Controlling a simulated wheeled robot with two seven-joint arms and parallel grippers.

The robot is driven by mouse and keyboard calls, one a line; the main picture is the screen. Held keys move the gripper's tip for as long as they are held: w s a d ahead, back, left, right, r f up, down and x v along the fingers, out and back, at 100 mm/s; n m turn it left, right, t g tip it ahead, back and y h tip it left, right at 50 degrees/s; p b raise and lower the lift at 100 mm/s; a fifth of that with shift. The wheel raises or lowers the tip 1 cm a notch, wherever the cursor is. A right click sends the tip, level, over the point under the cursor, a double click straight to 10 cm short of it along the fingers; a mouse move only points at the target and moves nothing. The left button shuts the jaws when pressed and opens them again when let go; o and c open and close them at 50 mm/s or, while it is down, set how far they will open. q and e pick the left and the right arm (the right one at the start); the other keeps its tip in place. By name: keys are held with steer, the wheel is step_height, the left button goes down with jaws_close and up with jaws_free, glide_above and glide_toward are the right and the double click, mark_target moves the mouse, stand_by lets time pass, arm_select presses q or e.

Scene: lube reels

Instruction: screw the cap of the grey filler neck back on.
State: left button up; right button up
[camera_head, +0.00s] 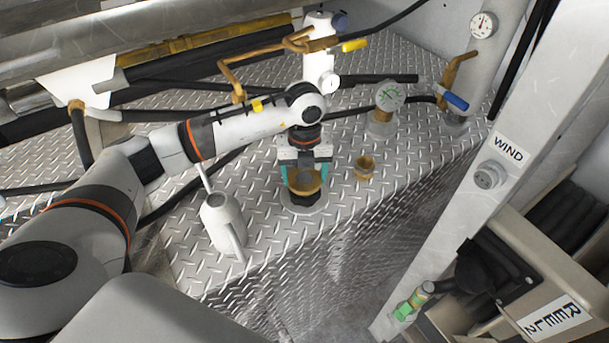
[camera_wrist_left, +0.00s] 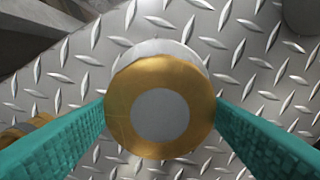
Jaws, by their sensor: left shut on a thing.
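My left gripper (camera_head: 305,178) points down, its teal fingers shut on opposite sides of a round brass cap (camera_head: 305,184). In the left wrist view the cap (camera_wrist_left: 122,105) is a brass ring around a flat grey centre, between the fingers (camera_wrist_left: 160,130). The grey filler neck (camera_head: 303,206) stands directly below, with a pale round base on the tread plate and a dark collar. Part of its pale base (camera_wrist_left: 155,48) shows behind the cap in the wrist view. I cannot tell whether cap and neck touch or how far the threads engage. My right gripper is out of view.
A white spouted can (camera_head: 222,224) stands to the left. The plate's front edge drops away just before the neck.

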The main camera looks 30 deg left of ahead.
arm_select(q)
steer(key=m+b, duration=0.1)
steer(key=m, duration=0.1)
steer(key=shift+f+m+b, duration=0.15)
steer(key=shift+m+b, duration=0.45)
steer(key=shift+m, duration=0.4)
steer(key=shift+r+m, duration=0.2)
steer(key=shift+m, duration=0.4)
steer(key=shift+f+m+b, duration=0.2)
steer(key=shift+m+b, duration=0.45)
steer(key=shift+m, duration=0.15)
steer(key=m+b, duration=0.1)
steer(key=m, duration=0.1)
steer(key=shift+m, duration=0.3)
steer(key=shift+r+m, duration=0.15)
steer(key=shift+m, duration=0.35)
